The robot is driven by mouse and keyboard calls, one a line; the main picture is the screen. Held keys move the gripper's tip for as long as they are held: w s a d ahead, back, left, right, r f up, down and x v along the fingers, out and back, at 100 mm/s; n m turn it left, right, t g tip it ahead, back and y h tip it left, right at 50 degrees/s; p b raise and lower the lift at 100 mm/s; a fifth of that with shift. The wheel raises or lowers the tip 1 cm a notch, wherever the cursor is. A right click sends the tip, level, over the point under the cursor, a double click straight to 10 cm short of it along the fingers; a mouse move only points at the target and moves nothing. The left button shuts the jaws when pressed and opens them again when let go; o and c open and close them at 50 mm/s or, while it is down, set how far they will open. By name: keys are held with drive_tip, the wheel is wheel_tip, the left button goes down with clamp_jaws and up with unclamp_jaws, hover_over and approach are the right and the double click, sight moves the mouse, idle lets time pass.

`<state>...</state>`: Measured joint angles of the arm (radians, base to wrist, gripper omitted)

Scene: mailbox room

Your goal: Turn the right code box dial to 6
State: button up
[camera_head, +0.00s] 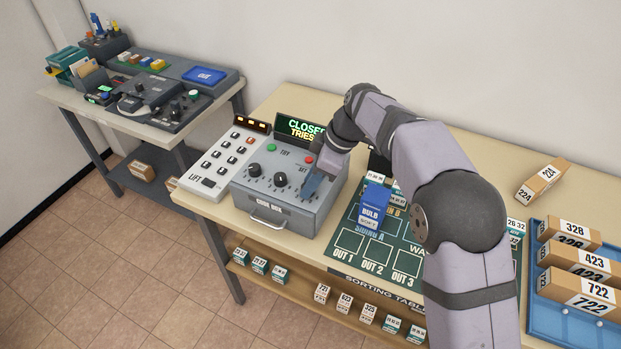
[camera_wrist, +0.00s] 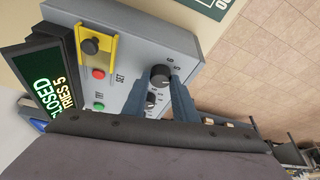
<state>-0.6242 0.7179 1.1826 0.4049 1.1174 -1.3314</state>
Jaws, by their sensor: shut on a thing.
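The grey code box (camera_head: 290,214) stands on the table with its dials on the sloped top. Its left dial (camera_head: 254,170) and middle dial (camera_head: 280,179) show in the head view; my gripper (camera_head: 311,186) covers the right dial there. In the wrist view the black right dial (camera_wrist: 160,75) sits between the fingertips of my gripper (camera_wrist: 158,82), which is shut on it. The middle dial (camera_wrist: 150,101) shows just behind, between the fingers. The right dial's setting is too small to read.
The display (camera_wrist: 48,78) reads CLOSED, TRIES 5. A red button (camera_wrist: 98,73), a green button (camera_wrist: 98,106) and a black knob in a yellow bracket (camera_wrist: 109,40) are close by.

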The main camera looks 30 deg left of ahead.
drive_tip(key=n+p, duration=0.2)
drive_tip(key=n+g+p, duration=0.1)
drive_tip(key=p, duration=0.1)
drive_tip(key=n+g+h+p, duration=0.1)
drive_tip(key=n, duration=0.1)
drive_tip(key=shift+w+a+r+n+p, duration=0.15)
drive_tip(key=shift+r+n+p, duration=0.15)
drive_tip(key=shift+r+p, duration=0.1)
drive_tip(key=n+p, duration=0.2)
drive_tip(key=p, duration=0.1)
drive_tip(key=shift+w+f+n+g+h, duration=0.1)
drive_tip(key=shift+f+n+g+h, duration=0.1)
drive_tip(key=shift+n+g+h, duration=0.15)
drive_tip(key=shift+f+n+p, duration=0.2)
drive_tip(key=shift+n+p, duration=0.15)
drive_tip(key=shift+p, duration=0.45)
drive_tip(key=o, duration=1)
drive_tip(key=shift+o, duration=0.2)
drive_tip(key=shift+r, duration=0.2)
